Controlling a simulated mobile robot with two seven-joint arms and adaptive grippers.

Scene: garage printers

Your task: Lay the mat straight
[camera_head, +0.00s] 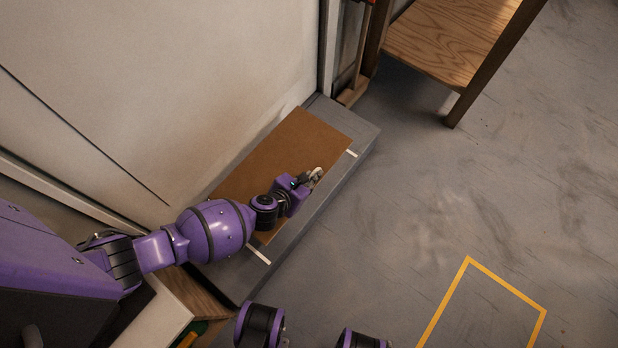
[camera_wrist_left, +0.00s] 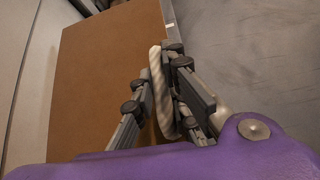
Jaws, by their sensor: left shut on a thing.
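The brown mat (camera_head: 290,145) lies on a grey step (camera_head: 362,131) against the pale wall. Its right long edge looks nearly parallel to the step's front edge. My left gripper (camera_head: 316,176) is at the mat's right edge, shut on a pale striped piece (camera_wrist_left: 160,85). I cannot tell how this piece joins the mat. In the left wrist view, the fingers (camera_wrist_left: 160,95) stand on either side of it, and the mat (camera_wrist_left: 100,75) spreads out to the left. My left arm hides part of the mat's near end. My right gripper is not in view.
Two short white marks lie on the step, one near the mat's far end (camera_head: 351,153) and one near its near end (camera_head: 258,254). A wooden table (camera_head: 450,40) stands at the top. The grey floor on the right is open, with a yellow outline (camera_head: 508,280).

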